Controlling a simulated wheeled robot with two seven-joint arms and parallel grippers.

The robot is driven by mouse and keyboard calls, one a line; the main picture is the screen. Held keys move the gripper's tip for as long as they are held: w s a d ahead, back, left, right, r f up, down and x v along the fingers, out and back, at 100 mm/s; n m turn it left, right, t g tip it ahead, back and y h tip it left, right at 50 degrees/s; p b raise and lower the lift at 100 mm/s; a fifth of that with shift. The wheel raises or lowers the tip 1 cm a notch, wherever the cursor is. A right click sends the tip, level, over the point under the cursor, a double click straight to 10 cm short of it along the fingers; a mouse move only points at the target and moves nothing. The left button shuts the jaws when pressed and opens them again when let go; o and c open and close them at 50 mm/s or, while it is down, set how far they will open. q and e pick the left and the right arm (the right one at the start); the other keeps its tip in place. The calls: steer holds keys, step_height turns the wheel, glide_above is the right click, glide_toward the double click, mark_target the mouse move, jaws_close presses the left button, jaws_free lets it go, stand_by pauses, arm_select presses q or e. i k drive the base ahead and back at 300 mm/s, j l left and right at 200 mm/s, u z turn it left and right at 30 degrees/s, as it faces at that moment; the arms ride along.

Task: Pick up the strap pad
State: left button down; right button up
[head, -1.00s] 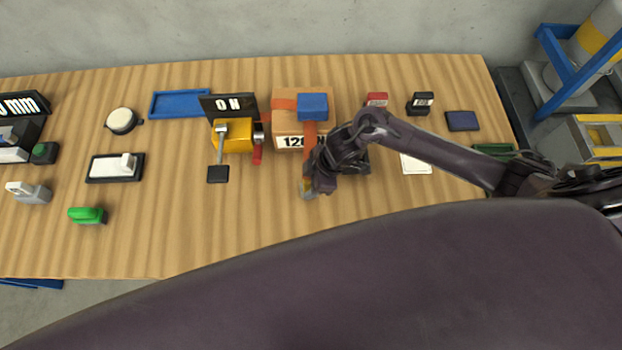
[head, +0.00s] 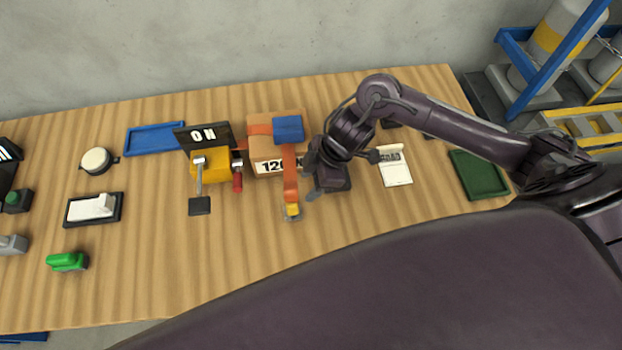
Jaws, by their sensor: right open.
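A cardboard box (head: 262,150) near the table's middle carries an orange strap (head: 290,178). A blue block (head: 289,129) sits on the box's upper right; it may be the strap pad, but I cannot tell for sure. The strap runs down the box front to a yellow and grey end piece (head: 292,211) on the table. My right gripper (head: 311,178) is open, just right of the hanging strap and the box's lower right corner. No object shows between its fingers. My left gripper is not in view.
A white card (head: 396,170) and green tray (head: 479,175) lie right, a blue tray (head: 155,138) left. The front middle of the table is clear.

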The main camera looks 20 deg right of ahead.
mark_target(286, 130)
steer(key=k, duration=1.5)
